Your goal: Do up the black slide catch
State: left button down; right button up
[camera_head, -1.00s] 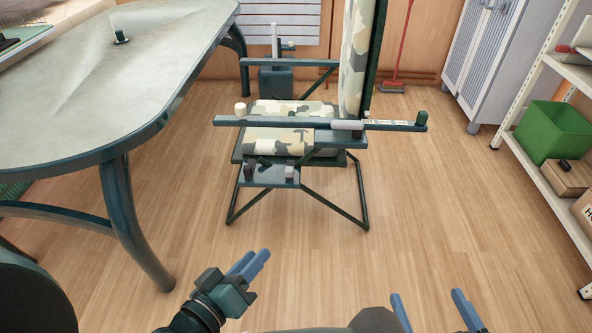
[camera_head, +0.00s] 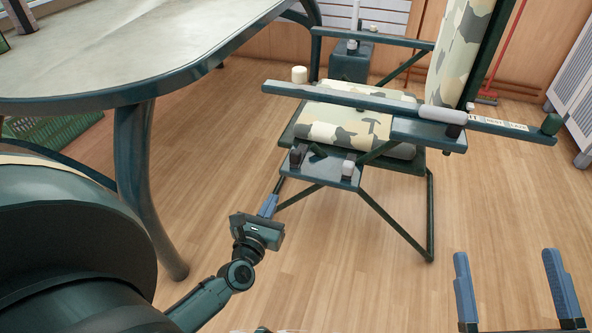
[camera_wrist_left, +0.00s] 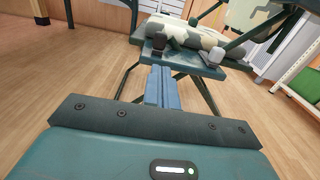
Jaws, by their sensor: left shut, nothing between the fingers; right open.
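The small dark shelf (camera_head: 320,172) at the chair's near side carries a black upright block (camera_head: 296,156), seemingly the black slide catch, at its left end. The block also shows in the left wrist view (camera_wrist_left: 159,41), just beyond my fingertips. A pale grey block (camera_head: 348,168) stands at the shelf's right end. A dark green piece (camera_head: 318,150) lies between them. I cannot tell whether the catch is done up. My left gripper (camera_head: 271,199) is shut and empty, below and left of the shelf. My right gripper (camera_head: 508,254) is open and empty at lower right.
The camouflage chair seat (camera_head: 345,125) lies behind the shelf. A long bar (camera_head: 355,103) with a grey sleeve crosses above it. The table (camera_head: 130,95) and its leg stand at left. The floor (camera_head: 350,280) between my grippers is clear.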

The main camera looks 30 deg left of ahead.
aim_at(294, 159)
pick_arm(q)
jog(key=b+x, duration=0.2)
jog(key=x, duration=1.1)
jog(key=shift+w+f, duration=0.15)
jog(key=shift+w, duration=0.4)
pick_arm(e)
notch_tip(294, 159, up, 4)
jog(key=n+y, duration=0.1)
jog(key=n+t+y, duration=0.1)
jog(key=n+y, duration=0.1)
jog(key=shift+w+d+f+y, duration=0.1)
jog(key=shift+d+f+y, duration=0.05)
jog(key=shift+y, duration=0.15)
jog(key=shift+w, duration=0.1)
